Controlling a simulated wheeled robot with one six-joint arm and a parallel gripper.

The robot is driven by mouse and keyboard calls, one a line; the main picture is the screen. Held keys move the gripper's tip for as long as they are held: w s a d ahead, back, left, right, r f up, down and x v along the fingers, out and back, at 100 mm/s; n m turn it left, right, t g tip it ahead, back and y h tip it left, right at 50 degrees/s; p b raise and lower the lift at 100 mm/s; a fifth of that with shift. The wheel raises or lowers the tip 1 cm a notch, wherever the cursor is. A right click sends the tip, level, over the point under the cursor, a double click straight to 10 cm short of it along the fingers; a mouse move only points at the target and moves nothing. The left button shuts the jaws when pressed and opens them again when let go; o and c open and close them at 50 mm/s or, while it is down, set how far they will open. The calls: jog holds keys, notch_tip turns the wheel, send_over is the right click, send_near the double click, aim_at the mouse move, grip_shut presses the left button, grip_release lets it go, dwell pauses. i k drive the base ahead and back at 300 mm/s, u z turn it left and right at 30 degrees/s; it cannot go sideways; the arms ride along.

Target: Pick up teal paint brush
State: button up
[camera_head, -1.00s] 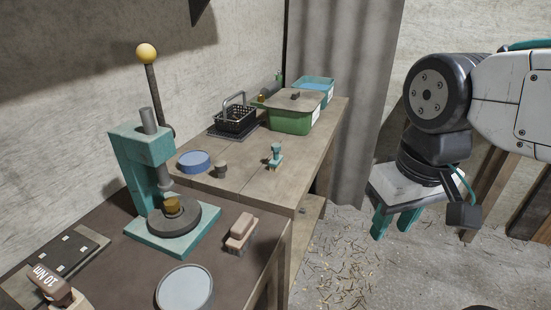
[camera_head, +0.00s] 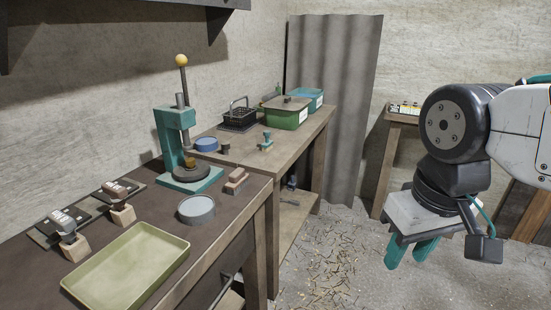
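I cannot make out a teal paint brush for certain. A small teal-handled object (camera_head: 266,140) stands on the far wooden bench (camera_head: 243,156); it looks more like a stamp, and it is too small to be sure. My gripper (camera_head: 411,253) hangs at the right, over the floor and away from the benches. Its two teal fingers are apart, with nothing seen between them.
The near bench holds a teal press (camera_head: 172,140), a green tray (camera_head: 128,266), a round grey tin (camera_head: 196,209) and wooden-handled stamps. Green (camera_head: 286,118) and teal (camera_head: 309,99) bins stand on the far bench. A small table (camera_head: 401,121) stands behind my arm. Shavings litter the floor.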

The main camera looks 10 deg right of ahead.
aim_at(267, 146)
jog(key=z, duration=0.85)
jog(key=i, duration=1.55)
jog(key=u, duration=1)
jog(key=i, duration=0.5)
jog(key=u, duration=0.45)
